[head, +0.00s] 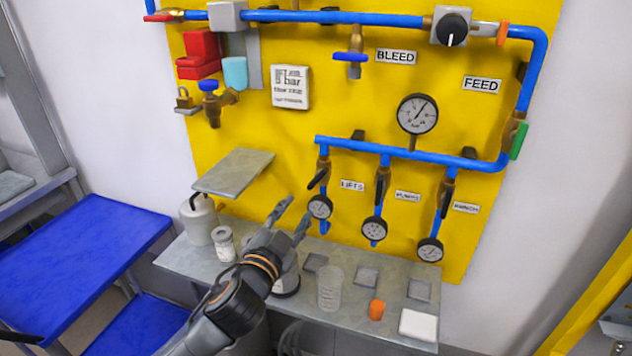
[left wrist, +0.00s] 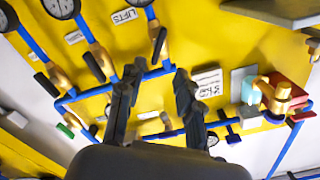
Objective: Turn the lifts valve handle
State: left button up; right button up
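The lifts valve (head: 323,166) is brass on a blue branch pipe, left of the LIFTS label (head: 352,185). Its black handle (head: 317,179) slants down to the left in the head view. The handle (left wrist: 159,45) also shows in the left wrist view, beside the LIFTS label (left wrist: 124,15). My left gripper (head: 292,216) is open, with its fingers pointing at the panel, below and left of the handle. In the left wrist view its two fingers (left wrist: 158,72) are spread with nothing between them; contact with the handle is not visible. My right gripper is not in view.
A round gauge (head: 320,207) hangs below the lifts valve, close to my fingers. Two similar valves and gauges stand to its right. A grey shelf (head: 235,172) juts out at left. Below, a bench (head: 190,262) holds a beaker (head: 330,288), an orange piece (head: 376,310) and jars.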

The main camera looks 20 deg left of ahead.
aim_at(315, 182)
pick_arm(q)
jog(key=w, duration=0.3)
jog(key=w+p, duration=0.1)
jog(key=w, duration=0.2)
jog(key=w+p, duration=0.1)
jog(key=w, duration=0.3)
jog(key=shift+d+r, duration=0.15)
jog(key=shift+d, duration=0.1)
jog(key=shift+w+p, duration=0.3)
jog(key=shift+w, duration=0.4)
grip_shut()
